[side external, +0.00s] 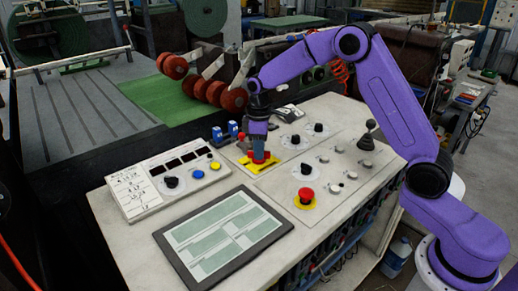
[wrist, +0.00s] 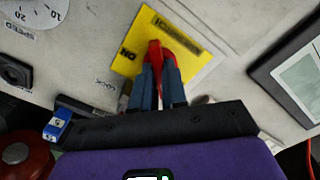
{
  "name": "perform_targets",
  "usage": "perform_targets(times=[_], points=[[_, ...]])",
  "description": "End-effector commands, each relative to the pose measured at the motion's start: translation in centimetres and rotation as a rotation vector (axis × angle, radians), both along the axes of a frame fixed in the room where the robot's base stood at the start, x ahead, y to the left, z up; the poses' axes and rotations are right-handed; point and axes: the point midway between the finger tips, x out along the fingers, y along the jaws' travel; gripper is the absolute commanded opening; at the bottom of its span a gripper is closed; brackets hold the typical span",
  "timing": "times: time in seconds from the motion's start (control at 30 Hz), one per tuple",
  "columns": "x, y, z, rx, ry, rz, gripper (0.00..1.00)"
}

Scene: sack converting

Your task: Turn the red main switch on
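The red main switch (side external: 266,160) sits on a yellow plate (side external: 251,171) on the pale console top. In the wrist view the red switch handle (wrist: 155,52) shows at the fingertips, over the yellow plate (wrist: 131,65) with black lettering that includes "ON". My gripper (side external: 258,152) points down onto the switch. In the wrist view its two blue-grey fingers (wrist: 160,82) are close together, with the red handle between and just beyond their tips. The fingers hide part of the handle, so its exact angle is hard to read.
A red emergency button (side external: 306,195) on a yellow ring, several black knobs (side external: 319,127) and a joystick (side external: 368,135) stand on the console. A tablet-like screen (side external: 223,235) and a button box (side external: 170,177) lie near the front and left. Small blue parts (side external: 217,133) stand behind.

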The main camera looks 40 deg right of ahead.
Motion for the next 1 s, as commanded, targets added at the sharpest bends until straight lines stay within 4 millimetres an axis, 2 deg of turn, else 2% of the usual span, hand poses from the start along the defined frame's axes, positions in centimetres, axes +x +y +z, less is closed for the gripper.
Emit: perform_targets(times=[0.27, 0.47, 1.0], points=[[0.01, 0.06, 0.07, 0.0, -0.001, -0.034, 0.0], [0.04, 0.08, 0.11, 0.0, -0.001, -0.138, 0.0], [0.08, 0.08, 0.15, 0.001, -0.003, -0.631, 0.0]])
